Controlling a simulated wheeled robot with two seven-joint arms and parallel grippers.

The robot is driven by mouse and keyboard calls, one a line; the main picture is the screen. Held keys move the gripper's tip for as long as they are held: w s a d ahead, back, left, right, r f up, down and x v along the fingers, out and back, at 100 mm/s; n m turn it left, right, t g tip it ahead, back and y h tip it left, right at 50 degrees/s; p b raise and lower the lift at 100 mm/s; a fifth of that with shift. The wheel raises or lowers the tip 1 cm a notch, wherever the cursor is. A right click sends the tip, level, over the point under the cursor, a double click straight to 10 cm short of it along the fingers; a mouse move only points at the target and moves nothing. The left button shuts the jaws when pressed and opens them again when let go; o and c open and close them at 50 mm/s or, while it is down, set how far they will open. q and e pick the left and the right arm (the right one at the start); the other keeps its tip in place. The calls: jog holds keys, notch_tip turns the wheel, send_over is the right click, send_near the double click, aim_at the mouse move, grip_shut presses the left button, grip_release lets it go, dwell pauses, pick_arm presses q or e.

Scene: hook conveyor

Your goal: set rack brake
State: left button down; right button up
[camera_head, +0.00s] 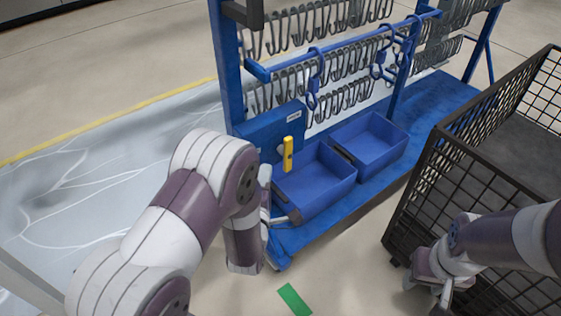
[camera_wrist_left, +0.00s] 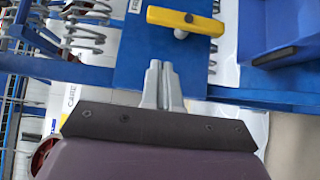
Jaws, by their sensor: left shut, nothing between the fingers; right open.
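The yellow brake handle (camera_head: 287,154) stands upright on the blue panel (camera_head: 262,134) at the near end of the blue rack. In the left wrist view the handle (camera_wrist_left: 185,21) lies across the picture, above and a little right of the fingertips. My left gripper (camera_wrist_left: 163,78) is shut and empty, its tips apart from the handle, in front of the panel. In the head view, my left arm largely hides that gripper. My right gripper (camera_head: 443,292) is open and empty, low beside the black wire cage.
Two blue bins (camera_head: 319,205) (camera_head: 397,169) sit on the rack's base, close by the handle. Rows of metal hooks (camera_head: 276,94) hang above. The black wire cage (camera_head: 487,172) stands at right. A green mark (camera_head: 294,299) lies on open floor.

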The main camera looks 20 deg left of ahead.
aim_at(288, 154)
pick_arm(q)
jog(key=w+d+b, duration=0.2)
jog(key=w+b, duration=0.1)
jog(key=w, duration=0.3)
jog(key=shift+w, duration=0.3)
jog(key=shift+r, duration=0.1)
